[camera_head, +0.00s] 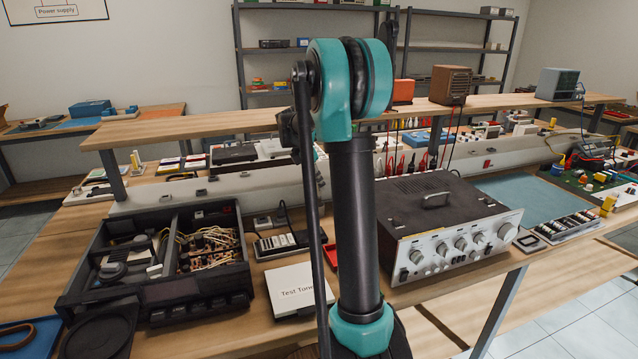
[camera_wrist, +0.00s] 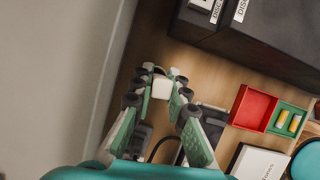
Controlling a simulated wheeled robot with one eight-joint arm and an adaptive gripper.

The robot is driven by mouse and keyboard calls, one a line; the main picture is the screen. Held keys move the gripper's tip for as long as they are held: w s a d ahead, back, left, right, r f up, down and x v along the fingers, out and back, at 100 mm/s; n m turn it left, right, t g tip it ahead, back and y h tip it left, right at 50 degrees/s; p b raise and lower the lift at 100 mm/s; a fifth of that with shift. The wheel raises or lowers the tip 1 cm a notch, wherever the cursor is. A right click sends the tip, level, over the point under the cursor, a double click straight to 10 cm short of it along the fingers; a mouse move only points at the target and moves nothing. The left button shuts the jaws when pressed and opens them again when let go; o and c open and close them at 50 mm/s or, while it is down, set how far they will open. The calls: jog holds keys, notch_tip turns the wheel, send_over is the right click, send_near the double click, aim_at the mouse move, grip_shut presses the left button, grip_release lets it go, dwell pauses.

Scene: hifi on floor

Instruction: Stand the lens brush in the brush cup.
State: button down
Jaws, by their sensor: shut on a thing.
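My gripper (camera_wrist: 161,88) shows in the wrist view with its two green and grey fingers close together at the tips. A small whitish piece (camera_wrist: 161,89) sits between the fingertips, and I take it to be part of the lens brush in my grip. The rest of the brush is too small or hidden to make out. In the head view my own arm stands upright in the middle and hides my gripper. I cannot pick out the brush cup with certainty in either view.
The wrist view shows a red tray (camera_wrist: 253,110), a green tray (camera_wrist: 291,120) with yellow pieces, a white box (camera_wrist: 259,164) and a black case (camera_wrist: 265,45). In the head view, an open black unit (camera_head: 160,262) stands left and a silver-fronted amplifier (camera_head: 455,247) right.

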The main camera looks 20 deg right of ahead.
aim_at(319, 195)
jog(key=shift+f, duration=2.15)
dwell(1.2)
jog(key=c, duration=1.4)
grip_release()
jog(key=v, duration=1.2)
jog(key=shift+r, duration=0.15)
jog(key=shift+r, duration=3.4)
